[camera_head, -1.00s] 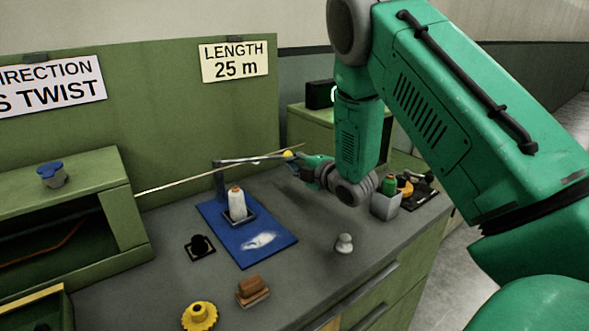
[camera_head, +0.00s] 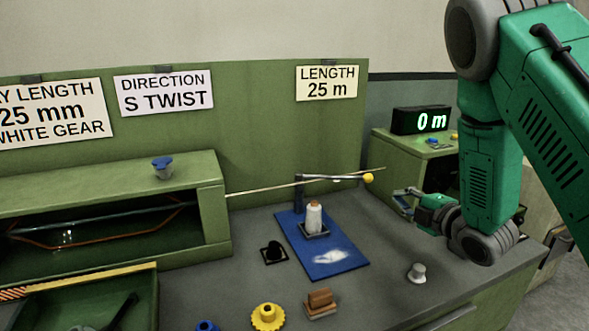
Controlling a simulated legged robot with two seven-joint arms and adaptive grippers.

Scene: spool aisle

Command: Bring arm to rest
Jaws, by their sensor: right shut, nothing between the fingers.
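My green right arm comes in from the upper right. Its gripper (camera_head: 403,203) hangs above the right part of the grey bench, shut with nothing in it. It is apart from the yellow-tipped lever (camera_head: 368,178), to the right of and below the tip. A white spool (camera_head: 314,218) stands upright on the blue mat (camera_head: 338,268), to the left of the gripper. My left gripper is not in view.
A grey knob-like piece (camera_head: 417,273) stands below my right arm. A yellow gear (camera_head: 267,317), a brown block (camera_head: 320,300) and a black piece (camera_head: 273,252) are on the bench. A display (camera_head: 421,120) reads 0 m. A thin rod (camera_head: 270,189) runs out of the green housing (camera_head: 215,215).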

